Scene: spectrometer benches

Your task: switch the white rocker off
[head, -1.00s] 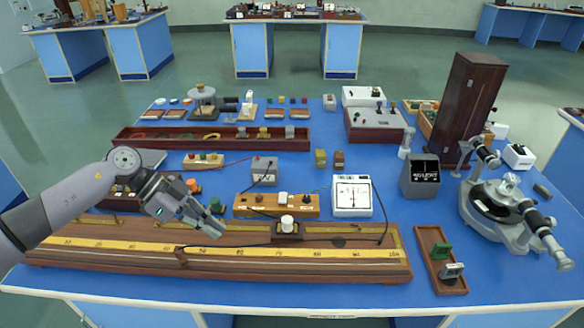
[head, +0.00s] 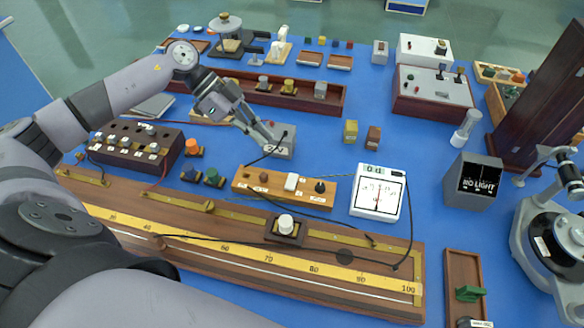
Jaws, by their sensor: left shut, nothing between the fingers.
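The white rocker (head: 292,182) sits on a narrow wooden board (head: 250,183) in the middle of the bench, between a brown knob and a black knob. Its tilt is too small to tell. My left gripper (head: 268,141) is shut and empty. Its fingertips are at the left side of a grey box (head: 284,143) with a label on its front, behind and to the left of the rocker. I cannot tell whether they touch the box. The rocker is not covered by the arm. My right gripper is not in view.
A long wooden metre scale (head: 190,228) with a white-topped slider (head: 286,226) lies in front. A white meter (head: 378,192) stands right of the board. Thin wires run from the grey box and meter. Small yellow (head: 350,131) and brown blocks stand behind the board.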

